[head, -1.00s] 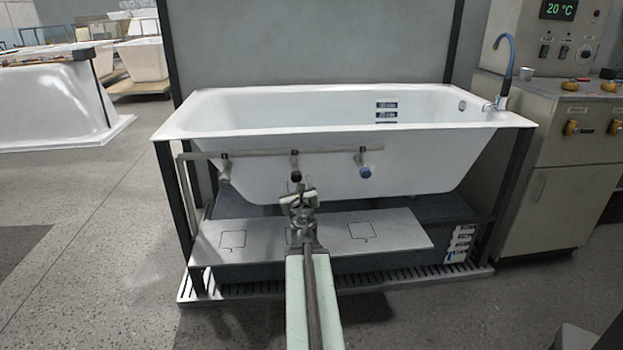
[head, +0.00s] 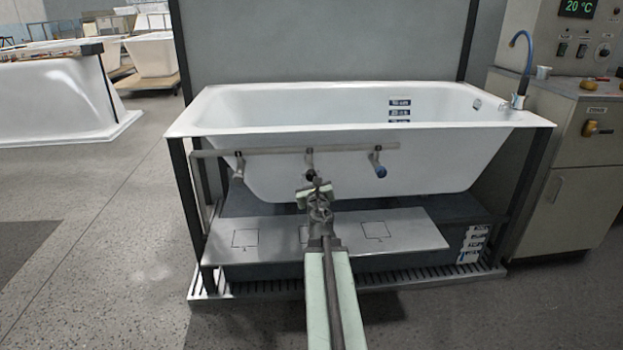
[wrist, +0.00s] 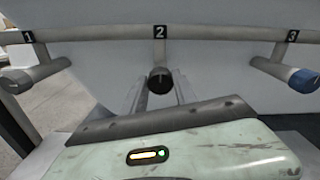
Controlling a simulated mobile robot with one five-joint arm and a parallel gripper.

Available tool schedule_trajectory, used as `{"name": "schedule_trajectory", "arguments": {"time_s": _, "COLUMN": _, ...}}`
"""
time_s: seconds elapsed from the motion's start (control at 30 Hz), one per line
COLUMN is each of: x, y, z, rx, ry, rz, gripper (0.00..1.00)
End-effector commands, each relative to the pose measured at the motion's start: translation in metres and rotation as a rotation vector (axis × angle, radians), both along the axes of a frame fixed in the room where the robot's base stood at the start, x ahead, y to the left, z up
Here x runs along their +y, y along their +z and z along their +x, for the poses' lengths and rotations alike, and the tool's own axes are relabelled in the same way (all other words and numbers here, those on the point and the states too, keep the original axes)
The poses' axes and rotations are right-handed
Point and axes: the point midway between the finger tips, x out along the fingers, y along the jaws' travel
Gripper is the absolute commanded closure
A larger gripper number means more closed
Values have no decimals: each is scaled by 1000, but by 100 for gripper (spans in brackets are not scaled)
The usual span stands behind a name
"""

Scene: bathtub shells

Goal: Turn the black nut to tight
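The black nut (head: 310,174) sits on the middle branch of the grey pipe in front of the bathtub. In the wrist view the black nut (wrist: 160,80) faces me under the label 2. My gripper (head: 314,188) is just in front of and below it in the head view. In the wrist view the two fingers of my gripper (wrist: 158,82) are apart, one on each side of the nut, with gaps showing. Whether the tips reach past the nut's face is hard to tell. A pale mark shows on the nut's face.
A blue nut (wrist: 304,79) is on branch 3 at right, and a grey nut (wrist: 20,82) on branch 1 at left. The pipe (head: 270,152) runs along the bathtub (head: 420,165). A metal shelf (head: 270,240) lies below. Open floor is at left.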

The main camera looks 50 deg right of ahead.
Motion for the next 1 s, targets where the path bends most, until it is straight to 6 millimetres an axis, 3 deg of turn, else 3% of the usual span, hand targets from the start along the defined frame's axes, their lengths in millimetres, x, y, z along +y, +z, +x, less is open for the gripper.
{"name": "schedule_trajectory", "arguments": {"time_s": 0.07, "x": -1, "y": 0, "z": -1, "rx": 0, "ry": -3, "rz": 0, "gripper": 100}}
{"name": "schedule_trajectory", "arguments": {"time_s": 0.13, "x": -6, "y": 0, "z": 7, "rx": 0, "ry": 6, "rz": 0, "gripper": 100}}
{"name": "schedule_trajectory", "arguments": {"time_s": 0.47, "x": 3, "y": 0, "z": 2, "rx": -39, "ry": 1, "rz": 48, "gripper": 100}}
{"name": "schedule_trajectory", "arguments": {"time_s": 1.0, "x": 3, "y": -1, "z": 1, "rx": -328, "ry": 1, "rz": 388, "gripper": 100}}
